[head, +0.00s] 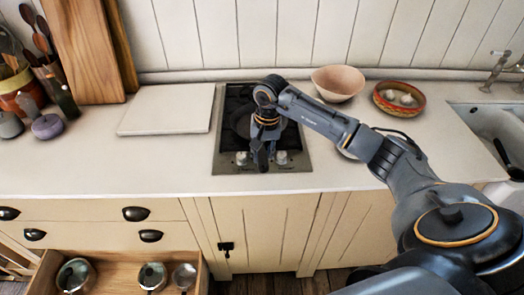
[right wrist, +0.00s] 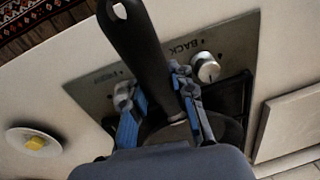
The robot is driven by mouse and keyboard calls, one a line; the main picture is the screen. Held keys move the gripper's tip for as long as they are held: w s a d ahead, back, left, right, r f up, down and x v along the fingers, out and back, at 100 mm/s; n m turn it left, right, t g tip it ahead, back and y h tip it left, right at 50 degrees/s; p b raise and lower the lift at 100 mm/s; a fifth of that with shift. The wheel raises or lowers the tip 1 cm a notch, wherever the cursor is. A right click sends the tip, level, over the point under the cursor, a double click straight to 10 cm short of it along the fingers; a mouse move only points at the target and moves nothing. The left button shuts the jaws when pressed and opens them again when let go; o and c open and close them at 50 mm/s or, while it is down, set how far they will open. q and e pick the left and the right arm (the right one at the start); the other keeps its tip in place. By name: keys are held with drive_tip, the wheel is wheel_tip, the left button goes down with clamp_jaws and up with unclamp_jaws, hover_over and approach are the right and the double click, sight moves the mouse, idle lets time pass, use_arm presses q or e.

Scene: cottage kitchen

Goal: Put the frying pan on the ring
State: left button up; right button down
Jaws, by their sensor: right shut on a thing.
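The frying pan is dark and sits over the black hob (head: 232,108); my right arm hides much of it in the head view. In the right wrist view its dark handle (right wrist: 140,45) runs up between my fingers, and part of the pan body shows below them. My right gripper (head: 262,162) is shut on the handle at the hob's front edge; its blue-padded fingers (right wrist: 160,108) show in the right wrist view. The ring under the pan is hidden, and I cannot tell whether the pan touches it. My left gripper is not in view.
The hob's front panel has two knobs (head: 281,158). A pale board (head: 168,108) lies left of the hob. A pink bowl (head: 338,82) and a red dish (head: 399,97) stand to the right, before the sink (head: 495,125). An open drawer (head: 115,270) holds pans.

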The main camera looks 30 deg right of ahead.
drive_tip(key=c, duration=1.6)
unclamp_jaws()
drive_tip(key=shift+s+f, duration=0.1)
drive_tip(key=o, duration=0.5)
drive_tip(key=shift+r, duration=0.2)
drive_tip(key=r+b, duration=0.1)
drive_tip(key=r, duration=0.2)
drive_tip(key=r+b, duration=0.1)
drive_tip(key=r, duration=0.3)
drive_tip(key=r+b, duration=0.1)
drive_tip(key=r, duration=0.2)
drive_tip(key=shift+s+d+r+b, duration=0.2)
drive_tip(key=shift+s+d+b, duration=0.05)
drive_tip(key=shift+d+b, duration=0.15)
drive_tip(key=shift+s+r, duration=0.1)
drive_tip(key=shift+r, duration=0.5)
